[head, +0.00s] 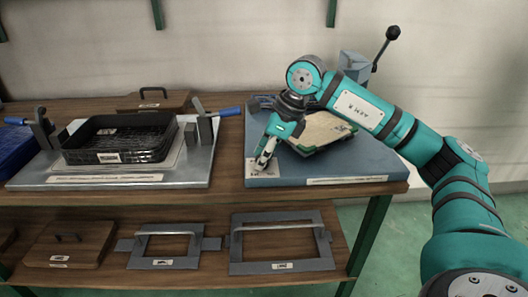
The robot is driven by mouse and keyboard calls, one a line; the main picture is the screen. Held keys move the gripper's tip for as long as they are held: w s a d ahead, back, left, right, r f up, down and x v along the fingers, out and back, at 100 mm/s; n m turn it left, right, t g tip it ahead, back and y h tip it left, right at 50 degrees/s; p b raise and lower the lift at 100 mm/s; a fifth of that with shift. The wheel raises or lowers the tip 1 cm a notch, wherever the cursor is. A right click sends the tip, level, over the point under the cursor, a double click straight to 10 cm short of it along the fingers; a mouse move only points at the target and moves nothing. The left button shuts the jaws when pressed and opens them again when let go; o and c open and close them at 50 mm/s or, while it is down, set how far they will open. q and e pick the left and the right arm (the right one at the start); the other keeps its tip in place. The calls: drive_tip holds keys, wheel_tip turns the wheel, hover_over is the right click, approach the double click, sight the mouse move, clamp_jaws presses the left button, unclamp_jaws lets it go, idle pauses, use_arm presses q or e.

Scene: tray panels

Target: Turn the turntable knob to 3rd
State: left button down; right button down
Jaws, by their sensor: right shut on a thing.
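The turntable (348,168) is a flat blue-grey panel at the right end of the bench, with a pale wooden board edged in green (318,131) on it. My right arm reaches in from the right, and its gripper (264,160) points down at the panel's front left corner. It is shut on the knob there, which the fingers hide almost wholly. A pale label (262,170) lies around the fingertips. Its markings are too small to read, so the knob's setting cannot be told. My left gripper is not in view.
A black wire basket (118,142) sits on a grey metal plate between clamps with blue handles (229,111). A black-knobbed lever (385,48) stands behind my right arm. Grey handled frames (282,242) and a wooden lid (70,243) lie on the lower shelf.

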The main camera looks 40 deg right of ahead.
drive_tip(key=m+t+h, duration=0.1)
drive_tip(key=m, duration=0.3)
drive_tip(key=shift+m+p, duration=0.4)
drive_tip(key=shift+a+r+h, duration=0.1)
drive_tip(key=shift+h, duration=0.2)
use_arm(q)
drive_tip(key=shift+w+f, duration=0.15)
use_arm(e)
drive_tip(key=shift+m, duration=0.7)
drive_tip(key=c, duration=1)
unclamp_jaws()
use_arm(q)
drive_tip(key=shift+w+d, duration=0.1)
use_arm(e)
drive_tip(key=shift+o, duration=0.2)
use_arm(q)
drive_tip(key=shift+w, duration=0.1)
use_arm(e)
drive_tip(key=v, duration=1.2)
drive_tip(key=shift+s+a, duration=0.15)
